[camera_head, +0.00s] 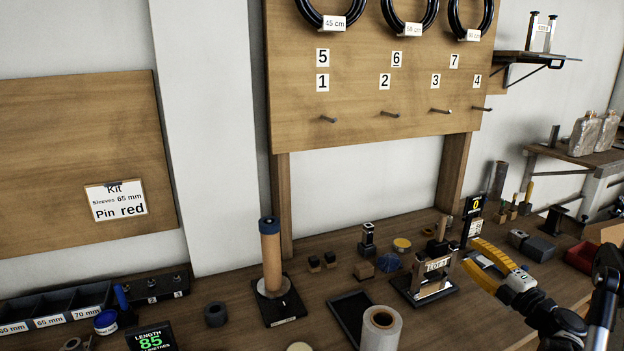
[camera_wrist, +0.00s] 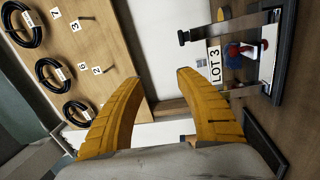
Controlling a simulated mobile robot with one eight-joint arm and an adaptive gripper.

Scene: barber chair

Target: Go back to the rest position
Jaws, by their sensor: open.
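My gripper (camera_head: 474,254) is at the lower right in the head view, raised over the right part of the workbench. Its yellow fingers point left, toward a small black stand with a white label (camera_head: 437,264). In the wrist view my gripper (camera_wrist: 158,77) has its two yellow fingers spread apart, with nothing between them. Through the gap I see the white wall and the pegboard edge. No marker of a rest position shows in either view.
The wooden workbench (camera_head: 335,279) carries a tan cylinder on a post (camera_head: 270,255), a white roll (camera_head: 381,328), a black tray (camera_head: 348,312) and several small parts. A wooden pegboard (camera_head: 300,110) holds black hose coils. In the wrist view, a frame labelled LOT 3 (camera_wrist: 214,65) is at upper right.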

